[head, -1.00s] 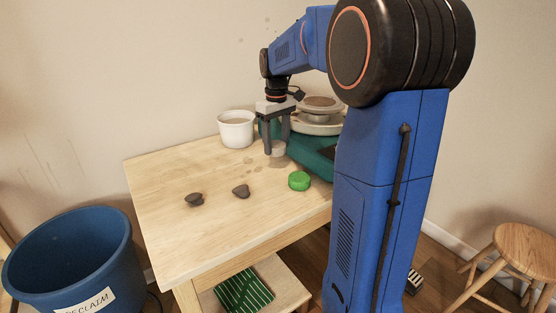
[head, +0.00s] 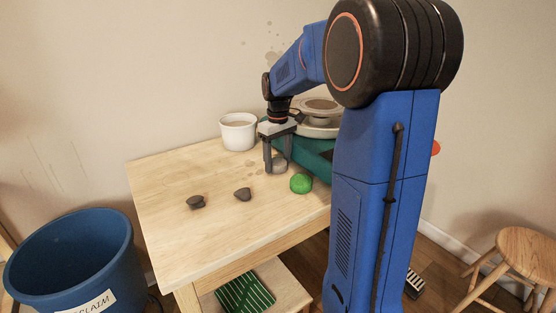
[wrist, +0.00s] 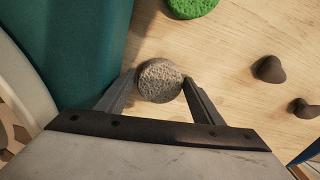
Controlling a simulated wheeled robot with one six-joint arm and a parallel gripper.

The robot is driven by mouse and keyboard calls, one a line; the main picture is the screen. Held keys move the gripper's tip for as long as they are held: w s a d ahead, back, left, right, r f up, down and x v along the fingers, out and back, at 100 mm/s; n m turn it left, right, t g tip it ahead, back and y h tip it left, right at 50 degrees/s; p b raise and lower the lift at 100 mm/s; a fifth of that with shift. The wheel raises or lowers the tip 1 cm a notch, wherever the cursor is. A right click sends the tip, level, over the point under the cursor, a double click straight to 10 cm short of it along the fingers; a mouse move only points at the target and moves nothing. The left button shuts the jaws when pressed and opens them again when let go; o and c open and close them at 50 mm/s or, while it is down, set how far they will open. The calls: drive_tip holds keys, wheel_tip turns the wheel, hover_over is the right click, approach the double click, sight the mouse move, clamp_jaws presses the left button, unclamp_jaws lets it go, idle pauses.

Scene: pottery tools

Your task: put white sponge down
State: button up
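The white sponge (wrist: 160,81) is a small, round, pitted, greyish-white piece between the fingertips of my gripper (wrist: 159,80) in the wrist view. Both fingertips appear to touch its sides. In the head view my gripper (head: 278,168) points down at the back of the wooden table (head: 165,228). The sponge (head: 279,167) shows low between the fingers, at or just above the tabletop; I cannot tell if it touches.
A green sponge (head: 301,183) lies close by, right of my gripper. Two dark lumps (head: 196,202) (head: 243,194) lie further left. The table's front left is clear.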

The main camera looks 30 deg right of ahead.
sight(278, 162)
drive_tip(key=shift+r, duration=0.15)
wheel_tip(278, 162, up, 12)
drive_tip(key=s+a+f+t, duration=0.1)
drive_tip(key=s+a, duration=0.3)
drive_tip(key=s, duration=0.4)
drive_tip(key=s+a+f+m+t, duration=0.1)
drive_tip(key=s+a+f, duration=0.2)
drive_tip(key=s+a, duration=0.2)
drive_tip(key=s+a+f+t, duration=0.1)
drive_tip(key=s+a+f, duration=0.2)
drive_tip(key=s, duration=0.8)
drive_tip(key=shift+s+a+m+t, duration=0.1)
drive_tip(key=shift+a+m+t, duration=0.25)
drive_tip(key=shift+a, duration=0.7)
drive_tip(key=s+a+f+t, duration=0.1)
drive_tip(key=s+f, duration=0.4)
drive_tip(key=shift+s+a+f, duration=0.15)
drive_tip(key=shift+s+a, duration=0.2)
drive_tip(key=shift+s, duration=0.05)
drive_tip(key=shift+m, duration=0.25)
